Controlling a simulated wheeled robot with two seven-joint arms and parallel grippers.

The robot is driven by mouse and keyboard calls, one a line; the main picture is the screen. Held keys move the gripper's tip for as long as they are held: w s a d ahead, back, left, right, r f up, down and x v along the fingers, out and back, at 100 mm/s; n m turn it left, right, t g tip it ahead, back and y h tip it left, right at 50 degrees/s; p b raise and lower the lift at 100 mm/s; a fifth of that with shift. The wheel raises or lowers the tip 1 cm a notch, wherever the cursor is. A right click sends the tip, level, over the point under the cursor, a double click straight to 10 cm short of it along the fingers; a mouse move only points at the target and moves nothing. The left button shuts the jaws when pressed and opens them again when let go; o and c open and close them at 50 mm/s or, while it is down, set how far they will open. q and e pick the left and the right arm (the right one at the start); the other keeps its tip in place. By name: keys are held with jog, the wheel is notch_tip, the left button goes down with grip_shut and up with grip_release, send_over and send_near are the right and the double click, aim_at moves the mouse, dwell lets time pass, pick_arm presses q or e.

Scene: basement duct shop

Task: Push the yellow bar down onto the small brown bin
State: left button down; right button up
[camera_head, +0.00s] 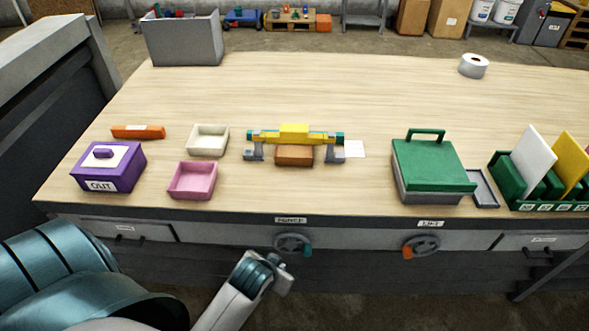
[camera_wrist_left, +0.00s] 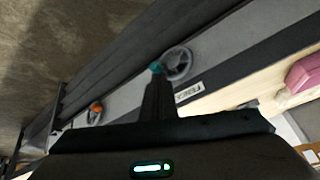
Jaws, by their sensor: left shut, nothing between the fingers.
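The yellow bar (camera_head: 295,130) lies across the worktable between two grey supports, with teal parts at its ends. The small brown bin (camera_head: 294,155) sits directly beneath its middle; I cannot tell whether they touch. Below the table's front edge is a handwheel (camera_head: 291,242) with a teal knob (camera_head: 308,251). In the left wrist view the wheel (camera_wrist_left: 179,63) and teal knob (camera_wrist_left: 155,68) are just beyond my fingertips. My left gripper (camera_head: 284,284) is shut and empty, below and left of the knob; contact cannot be told. My right gripper is out of view.
A second handwheel with an orange knob (camera_head: 408,252) is further right. A purple box (camera_head: 120,178), pink bin (camera_head: 193,195), white bin (camera_head: 208,150) and orange bar (camera_head: 138,131) stand left. A green-lidded box (camera_head: 420,165) stands right. The table's back middle is clear.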

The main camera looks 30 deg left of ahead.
pick_arm(q)
jog(key=w+a+r+n+t+y, duration=0.2)
jog(key=w+a+r, duration=0.3)
jog(key=w, duration=0.5)
jog(key=w+a+r+n+t+y, duration=0.2)
jog(key=w+a+r, duration=0.3)
jog(key=w+r, duration=0.3)
jog(key=w+a+r+n+t+y, duration=0.2)
jog(key=w+a+r, duration=0.3)
jog(key=w, duration=0.8)
jog(key=shift+w+r+t, duration=0.2)
jog(key=shift+r+t, duration=0.2)
jog(key=shift+r, duration=0.5)
jog(key=shift+a, duration=0.1)
